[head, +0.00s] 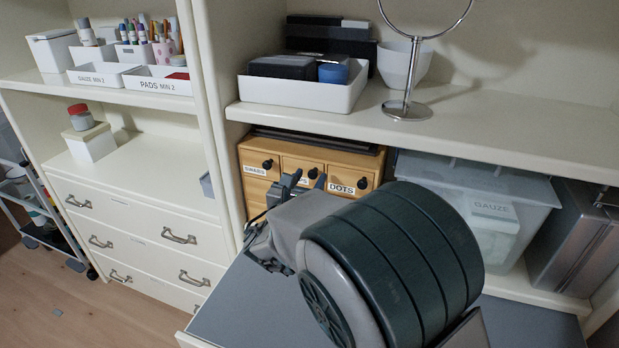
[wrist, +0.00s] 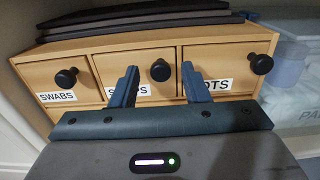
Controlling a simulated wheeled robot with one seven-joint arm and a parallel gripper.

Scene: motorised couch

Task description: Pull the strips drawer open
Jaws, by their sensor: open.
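A small wooden drawer unit (head: 257,196) stands on the lower shelf, with a front row of drawers with black knobs. The middle drawer (wrist: 128,65) has a partly hidden label ending in "PS", between SWABS (wrist: 58,96) on the left and DOTS (wrist: 220,84) on the right. Its black knob (wrist: 160,70) shows between my fingers in the wrist view. The drawer looks shut. My gripper (wrist: 159,66) is open, one finger on each side of the knob in the picture. It holds nothing. How far the fingertips are from the drawer front is hard to tell.
Dark flat folders (wrist: 140,17) lie on top of the unit. A clear bin marked GAUZE (head: 495,210) stands to the right. The shelf above (head: 290,112) holds a white tray and a mirror stand (head: 407,108). A grey surface (head: 240,305) lies below my arm.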

